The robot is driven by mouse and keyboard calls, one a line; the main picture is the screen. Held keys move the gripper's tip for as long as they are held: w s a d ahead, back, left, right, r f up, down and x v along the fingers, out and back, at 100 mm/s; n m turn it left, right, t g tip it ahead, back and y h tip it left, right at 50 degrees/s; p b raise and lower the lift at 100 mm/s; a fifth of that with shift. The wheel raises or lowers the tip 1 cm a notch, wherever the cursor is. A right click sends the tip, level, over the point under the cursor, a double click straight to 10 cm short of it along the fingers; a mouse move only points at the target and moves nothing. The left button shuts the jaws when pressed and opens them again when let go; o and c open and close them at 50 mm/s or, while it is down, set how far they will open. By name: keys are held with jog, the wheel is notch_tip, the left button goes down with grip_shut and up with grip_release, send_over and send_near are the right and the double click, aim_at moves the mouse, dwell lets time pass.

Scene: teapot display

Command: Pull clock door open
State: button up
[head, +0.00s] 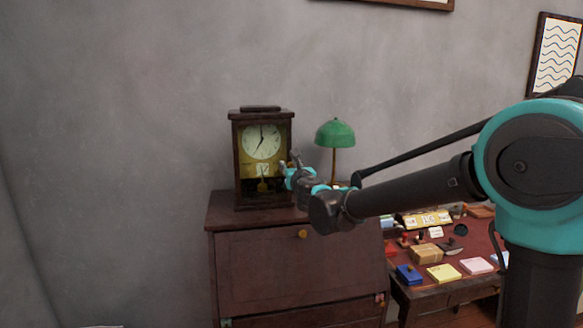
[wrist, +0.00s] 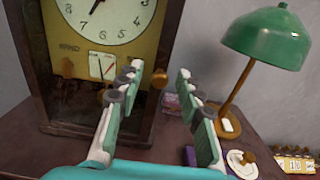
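The clock (head: 261,143) has a dark wooden case, a white dial and a gold lower panel. It stands upright on the brown cabinet. Its door looks shut. In the wrist view the clock's front (wrist: 65,62) fills the left side, and a round brass knob (wrist: 159,78) sits at the door's right edge. My gripper (wrist: 162,83) is open, its two padded fingers apart, with the knob showing between the fingertips. I cannot tell whether a finger touches it. In the head view my gripper (head: 291,168) is at the clock's right front edge.
A green lamp (head: 335,134) stands right of the clock, close to my gripper; its shade (wrist: 266,38) also shows in the wrist view. The brown cabinet (head: 290,270) is below. A desk (head: 440,297) with several small items lies to the right. The wall left of the clock is bare.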

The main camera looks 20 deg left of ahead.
grip_shut()
jog(key=shift+s, duration=0.15)
